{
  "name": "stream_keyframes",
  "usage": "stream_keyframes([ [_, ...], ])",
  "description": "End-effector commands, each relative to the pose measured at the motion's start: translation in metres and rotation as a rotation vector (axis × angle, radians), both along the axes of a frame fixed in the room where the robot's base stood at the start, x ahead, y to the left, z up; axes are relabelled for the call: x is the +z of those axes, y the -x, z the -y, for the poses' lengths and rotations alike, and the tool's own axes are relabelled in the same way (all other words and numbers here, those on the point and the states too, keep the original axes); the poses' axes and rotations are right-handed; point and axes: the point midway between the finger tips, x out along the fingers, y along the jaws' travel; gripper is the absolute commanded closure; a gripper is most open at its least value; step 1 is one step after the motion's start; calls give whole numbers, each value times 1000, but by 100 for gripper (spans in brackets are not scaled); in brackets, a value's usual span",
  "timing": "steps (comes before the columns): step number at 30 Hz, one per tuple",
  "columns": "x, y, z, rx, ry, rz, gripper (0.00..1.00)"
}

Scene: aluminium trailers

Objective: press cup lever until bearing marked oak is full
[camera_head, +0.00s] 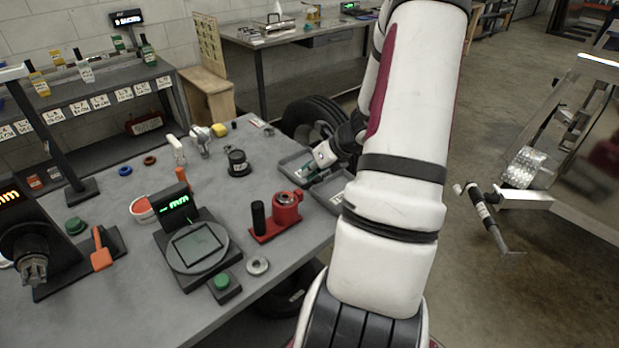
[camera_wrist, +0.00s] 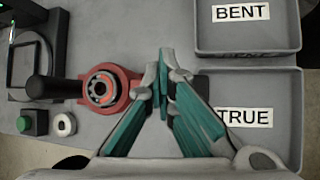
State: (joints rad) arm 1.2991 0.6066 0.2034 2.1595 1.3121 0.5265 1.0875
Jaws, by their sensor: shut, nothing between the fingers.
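A red fixture (camera_head: 285,213) with a black upright lever (camera_head: 258,216) stands near the table's right edge. In the wrist view the red fixture (camera_wrist: 122,84) holds a metal bearing (camera_wrist: 101,88) in its round cup, and the black lever (camera_wrist: 52,89) points left. I cannot read an oak mark on it or tell how full it is. My gripper (camera_wrist: 163,66) is shut and empty, its green-padded fingers just right of the fixture, between it and the trays. In the head view my gripper (camera_head: 312,166) is above the grey trays, partly hidden by my arm.
Trays labelled BENT (camera_wrist: 247,38) and TRUE (camera_wrist: 282,145) lie to the right. A loose ring (camera_head: 257,266) and a green button box (camera_head: 223,285) sit near the front edge. A gauge with a green display (camera_head: 190,240) is left of the fixture.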

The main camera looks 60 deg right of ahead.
Motion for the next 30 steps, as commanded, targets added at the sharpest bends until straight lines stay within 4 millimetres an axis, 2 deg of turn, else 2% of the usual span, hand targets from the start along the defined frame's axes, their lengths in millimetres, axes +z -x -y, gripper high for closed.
stream_keyframes([
  [12, 22, 0, -7, 1, 0, -1, 100],
  [25, 26, -2, -8, 0, 0, 0, 100],
  [30, 36, -2, -10, 1, 1, 0, 100],
])
